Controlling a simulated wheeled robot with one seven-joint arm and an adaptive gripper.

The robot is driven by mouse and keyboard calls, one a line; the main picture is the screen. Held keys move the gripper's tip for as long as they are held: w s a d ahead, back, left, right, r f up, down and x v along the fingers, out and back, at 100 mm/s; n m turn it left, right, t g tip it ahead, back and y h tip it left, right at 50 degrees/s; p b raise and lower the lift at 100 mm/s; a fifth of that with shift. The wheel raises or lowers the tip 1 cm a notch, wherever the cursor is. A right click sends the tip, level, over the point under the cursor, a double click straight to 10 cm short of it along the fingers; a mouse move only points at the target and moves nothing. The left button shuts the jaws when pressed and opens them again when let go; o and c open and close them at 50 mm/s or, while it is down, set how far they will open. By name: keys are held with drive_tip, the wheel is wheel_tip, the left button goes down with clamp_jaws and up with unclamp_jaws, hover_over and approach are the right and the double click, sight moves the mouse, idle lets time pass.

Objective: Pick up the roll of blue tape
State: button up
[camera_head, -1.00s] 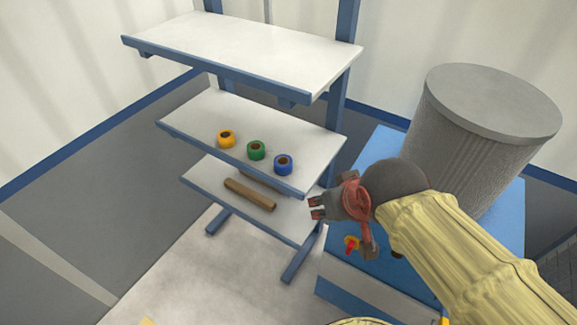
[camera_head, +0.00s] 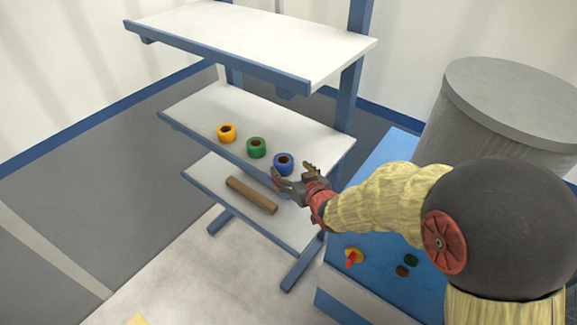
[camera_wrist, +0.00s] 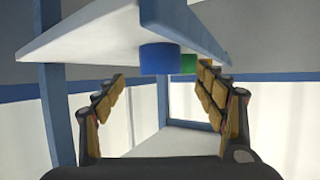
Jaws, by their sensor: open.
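The blue tape roll (camera_head: 284,164) lies flat on the middle shelf (camera_head: 215,105), near its front edge, at the right end of a row of rolls. My gripper (camera_head: 291,171) is open and empty at that front edge, close to the blue roll, with one finger on each side of it in the picture. In the wrist view, which appears upside down, the blue roll (camera_wrist: 159,58) shows ahead between the spread fingers (camera_wrist: 160,90), toward the upper part of the picture. I cannot tell whether a finger touches it.
A green roll (camera_head: 256,147) sits just left of the blue one, and a yellow roll (camera_head: 227,133) farther left. A brown bar (camera_head: 251,195) lies on the lower shelf. The upper shelf (camera_head: 240,40) overhangs. A blue cabinet (camera_head: 375,270) and grey drum (camera_head: 480,120) stand right.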

sight(287, 166)
drive_tip(key=b+x, duration=0.2)
drive_tip(key=x, duration=0.4)
drive_tip(key=shift+w+a+f, duration=0.1)
drive_tip(key=shift+w+a, duration=0.05)
drive_tip(key=shift+w, duration=0.05)
drive_tip(key=shift+c, duration=0.8)
drive_tip(key=c, duration=1.1)
drive_tip(key=shift+c, duration=0.3)
